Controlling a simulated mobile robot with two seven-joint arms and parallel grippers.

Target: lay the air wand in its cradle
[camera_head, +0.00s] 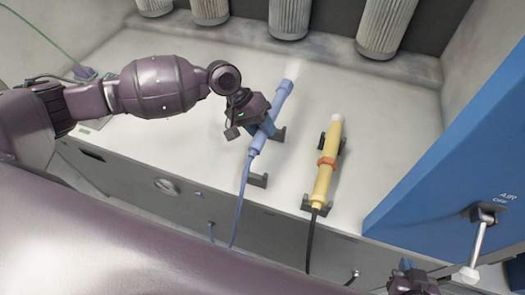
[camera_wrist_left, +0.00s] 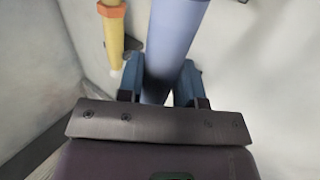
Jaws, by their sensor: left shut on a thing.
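My left gripper (camera_head: 262,127) is shut on the blue wand (camera_head: 283,93), around its middle. In the left wrist view the blue wand (camera_wrist_left: 174,40) passes between the two blue fingers (camera_wrist_left: 158,83). The wand's blue hose (camera_head: 240,200) hangs from its lower end over the front edge. Under and beside the wand are two dark cradle brackets, one at the back (camera_head: 279,135) and one at the front (camera_head: 258,181). I cannot tell whether the wand touches them. My right gripper (camera_head: 406,266) is at the bottom right, partly cut off; its opening is unclear.
A yellow wand (camera_head: 323,185) with an orange collar lies in a similar cradle to the right. A blue panel (camera_head: 460,140) marked AIR OFF, with a lever (camera_head: 477,243), stands at the right. Several grey ribbed cylinders (camera_head: 385,25) hang at the back. The bench's left part is fairly clear.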

